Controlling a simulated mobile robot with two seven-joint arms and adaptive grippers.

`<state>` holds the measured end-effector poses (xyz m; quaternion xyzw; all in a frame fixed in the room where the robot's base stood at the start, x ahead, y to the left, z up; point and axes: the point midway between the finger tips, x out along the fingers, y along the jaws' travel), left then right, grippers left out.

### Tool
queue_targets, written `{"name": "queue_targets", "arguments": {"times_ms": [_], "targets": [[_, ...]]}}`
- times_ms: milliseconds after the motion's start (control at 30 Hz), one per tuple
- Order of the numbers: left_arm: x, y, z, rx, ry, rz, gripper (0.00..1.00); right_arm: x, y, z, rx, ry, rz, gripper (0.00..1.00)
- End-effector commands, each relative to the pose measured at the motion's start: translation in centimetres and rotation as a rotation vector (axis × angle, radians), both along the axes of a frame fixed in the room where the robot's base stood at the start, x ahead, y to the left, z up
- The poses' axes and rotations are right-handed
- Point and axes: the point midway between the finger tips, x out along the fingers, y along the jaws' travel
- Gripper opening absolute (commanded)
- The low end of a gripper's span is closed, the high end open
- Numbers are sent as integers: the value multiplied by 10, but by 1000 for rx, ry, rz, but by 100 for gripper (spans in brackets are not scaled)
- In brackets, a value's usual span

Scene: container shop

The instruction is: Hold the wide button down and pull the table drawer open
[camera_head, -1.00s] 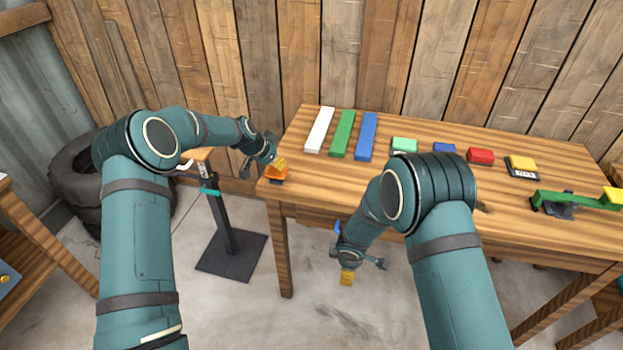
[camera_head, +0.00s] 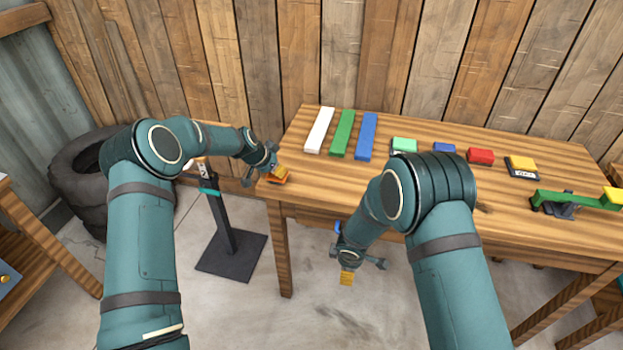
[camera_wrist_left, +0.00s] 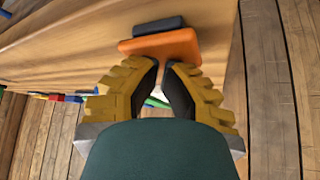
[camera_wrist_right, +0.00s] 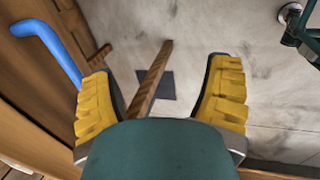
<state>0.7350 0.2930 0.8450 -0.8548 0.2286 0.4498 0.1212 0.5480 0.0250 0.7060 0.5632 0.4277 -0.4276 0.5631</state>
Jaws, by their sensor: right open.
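The wide orange button (camera_head: 275,180) is at the table's near left corner. In the left wrist view the orange button (camera_wrist_left: 180,45) lies against a dark base (camera_wrist_left: 158,25). My left gripper (camera_head: 279,170) is at the button with its fingertips together, seemingly touching its top; the left wrist view shows the closed tips (camera_wrist_left: 163,62) at its edge. The blue drawer handle (camera_wrist_right: 50,50) shows in the right wrist view, left of my open right gripper (camera_wrist_right: 160,85). Nothing is between these fingers. In the head view the handle (camera_head: 337,228) is mostly hidden behind my right gripper (camera_head: 347,278).
On the wooden table (camera_head: 300,180) lie white (camera_head: 319,130), green (camera_head: 342,133) and blue (camera_head: 366,136) bars, a red block (camera_head: 480,156) and a yellow button (camera_head: 522,163). A black stand (camera_head: 228,230) is left of the table. Floor below my right gripper is clear.

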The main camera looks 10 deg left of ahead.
Motion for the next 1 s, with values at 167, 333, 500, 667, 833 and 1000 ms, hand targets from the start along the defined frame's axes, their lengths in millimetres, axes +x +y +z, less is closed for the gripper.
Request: {"name": "queue_targets", "arguments": {"times_ms": [167, 333, 500, 667, 833, 1000], "targets": [[-1, 0, -2, 0, 5, 0, 0, -3, 4, -3, 31, 10, -25, 43], [-1, 0, -3, 1, 5, 0, 0, -22, 31, -17, 222, 68, -197, 43], [-2, 0, -3, 0, 6, -1, 0, -40, 73, -26, 545, 161, -527, 43], [-2, 0, -3, 0, 6, -1, 0, -43, 102, -23, 844, 235, -869, 43], [-2, 0, -3, 0, 7, -1, 0, -34, 112, -14, 1150, 284, -1231, 43], [-2, 0, -3, 0, 7, -1, 0, -19, 101, -4, 1454, 288, -1574, 43]]}}
